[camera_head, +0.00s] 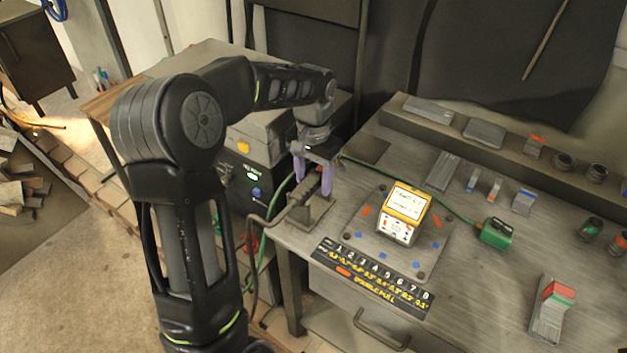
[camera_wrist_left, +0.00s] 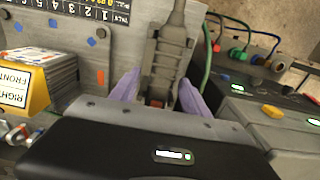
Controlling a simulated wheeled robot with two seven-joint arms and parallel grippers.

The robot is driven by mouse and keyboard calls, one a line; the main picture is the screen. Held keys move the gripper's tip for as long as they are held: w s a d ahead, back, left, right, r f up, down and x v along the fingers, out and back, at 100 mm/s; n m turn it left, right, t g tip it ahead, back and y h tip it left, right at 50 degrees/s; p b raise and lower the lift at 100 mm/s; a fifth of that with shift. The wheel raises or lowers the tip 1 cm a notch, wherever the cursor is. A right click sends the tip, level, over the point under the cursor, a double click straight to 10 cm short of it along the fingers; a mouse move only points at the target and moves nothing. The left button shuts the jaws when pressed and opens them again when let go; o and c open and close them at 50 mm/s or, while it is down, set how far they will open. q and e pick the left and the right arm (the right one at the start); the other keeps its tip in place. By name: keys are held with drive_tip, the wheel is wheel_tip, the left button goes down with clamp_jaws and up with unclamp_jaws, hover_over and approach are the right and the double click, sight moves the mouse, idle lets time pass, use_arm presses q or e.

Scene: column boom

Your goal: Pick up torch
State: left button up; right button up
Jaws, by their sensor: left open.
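The torch (camera_head: 298,197) is a dark grey handle with a cable, resting on a small metal stand (camera_head: 318,214) at the left end of the workbench. My left gripper (camera_head: 312,176) points down over it, its two purple fingers apart. In the left wrist view, the ribbed torch (camera_wrist_left: 168,50) runs between the open fingers of the left gripper (camera_wrist_left: 158,95), with a gap on each side. The torch's near end is partly hidden by the gripper body. My right gripper is not in view.
A yellow-and-white block (camera_head: 403,213) sits on a plate right of the torch. A numbered black strip (camera_head: 375,277) lies along the bench's front edge. A dark power unit (camera_head: 255,160) stands close on the left. A green cable runs to a green clamp (camera_head: 496,233).

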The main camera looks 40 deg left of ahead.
use_arm(q)
drive_tip(key=shift+c, duration=0.4)
clamp_jaws()
idle(0.4)
